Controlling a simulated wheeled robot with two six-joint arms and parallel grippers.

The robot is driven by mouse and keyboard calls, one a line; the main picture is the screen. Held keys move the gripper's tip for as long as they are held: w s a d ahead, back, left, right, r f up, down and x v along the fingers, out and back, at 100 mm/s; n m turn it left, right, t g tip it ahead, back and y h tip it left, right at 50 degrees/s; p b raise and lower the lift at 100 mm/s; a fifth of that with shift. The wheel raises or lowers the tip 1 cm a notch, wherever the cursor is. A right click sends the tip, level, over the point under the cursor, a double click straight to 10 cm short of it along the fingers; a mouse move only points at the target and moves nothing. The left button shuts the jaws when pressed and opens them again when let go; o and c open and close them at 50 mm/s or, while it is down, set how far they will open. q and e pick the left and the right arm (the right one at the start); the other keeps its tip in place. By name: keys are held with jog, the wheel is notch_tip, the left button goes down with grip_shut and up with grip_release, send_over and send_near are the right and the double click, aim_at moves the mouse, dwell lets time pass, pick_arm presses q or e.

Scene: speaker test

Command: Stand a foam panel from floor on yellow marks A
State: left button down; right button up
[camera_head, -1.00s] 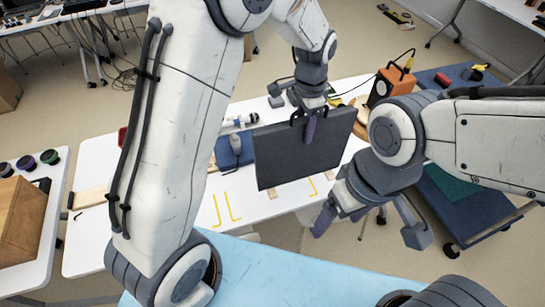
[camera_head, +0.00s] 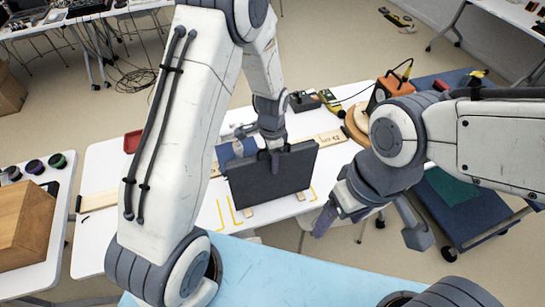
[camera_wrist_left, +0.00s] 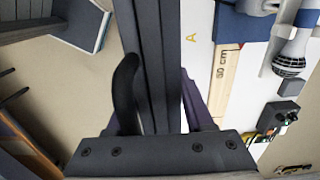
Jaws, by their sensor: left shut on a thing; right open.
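The dark grey foam panel (camera_head: 290,172) is upright above the white table, held at its top edge by my left gripper (camera_head: 275,162). In the left wrist view the panel (camera_wrist_left: 152,50) runs between the fingers. Yellow marks (camera_head: 233,212) show on the table by the panel's lower left, and another yellow mark (camera_head: 313,192) shows at its right. Small pale wooden pieces show under its lower edge. I cannot tell whether the panel touches the table. A yellow letter A (camera_wrist_left: 195,40) shows beside the panel in the wrist view. My right gripper (camera_head: 370,226) is open and empty.
A wooden strip (camera_wrist_left: 225,75) marked 60 cm and a microphone (camera_wrist_left: 290,55) lie beyond the panel. An orange box (camera_head: 392,88) and a round wooden piece (camera_head: 357,122) are at the back right. A red tray (camera_head: 132,141) sits at left.

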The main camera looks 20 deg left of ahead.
pick_arm(q)
jog(key=shift+w, duration=0.1)
jog(key=shift+f, duration=0.15)
jog(key=shift+c, duration=1.4)
grip_release()
